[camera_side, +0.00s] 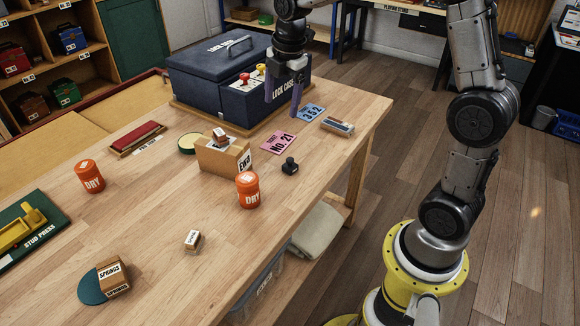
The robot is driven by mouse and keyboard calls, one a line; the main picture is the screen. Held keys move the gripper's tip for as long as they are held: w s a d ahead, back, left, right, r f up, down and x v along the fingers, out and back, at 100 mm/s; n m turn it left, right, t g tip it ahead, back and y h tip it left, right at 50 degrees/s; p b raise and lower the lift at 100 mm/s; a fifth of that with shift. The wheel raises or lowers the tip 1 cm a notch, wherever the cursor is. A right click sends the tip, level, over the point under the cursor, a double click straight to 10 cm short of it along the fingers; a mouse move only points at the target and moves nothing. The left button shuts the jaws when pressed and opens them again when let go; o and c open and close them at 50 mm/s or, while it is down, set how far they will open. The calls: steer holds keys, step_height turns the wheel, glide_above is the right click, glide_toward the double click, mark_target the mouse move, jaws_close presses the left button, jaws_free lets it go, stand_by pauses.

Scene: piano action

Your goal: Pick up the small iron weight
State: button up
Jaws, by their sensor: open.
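A small dark object with a knob on top, which looks like the small iron weight (290,166), stands on the wooden table right of the wooden block marked "EW3" (222,157). Nothing covers it. My gripper (282,104) points down above the far part of the table, in front of the dark blue lock case. Its two fingers are apart with nothing seen between them. It is above and behind the weight in the picture, apart from it.
A pink card (278,142), a blue card (312,113) and a small block (338,126) lie near the weight. An orange "DRY" jar (248,190) stands nearer the front edge. The lock case (225,75) fills the back. The table's middle front (150,215) is mostly free.

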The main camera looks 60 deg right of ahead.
steer(key=g, duration=0.2)
glide_above(290, 159)
steer(key=w, duration=0.1)
step_height(290, 159, down, 8)
steer(key=shift+m, duration=0.4)
steer(key=f, duration=0.8)
steer(key=shift+s+a+f, duration=0.1)
steer(key=shift+a, duration=0.1)
steer(key=shift+s+d+f, duration=0.1)
steer(key=shift+s+f, duration=0.05)
steer(key=shift+f, duration=0.85)
steer(key=shift+s+d+f, duration=0.1)
steer(key=shift+f, duration=0.85)
steer(key=shift+s+d+f, duration=0.1)
steer(key=shift+s+f, duration=0.05)
steer(key=shift+f, duration=0.85)
jaws_close()
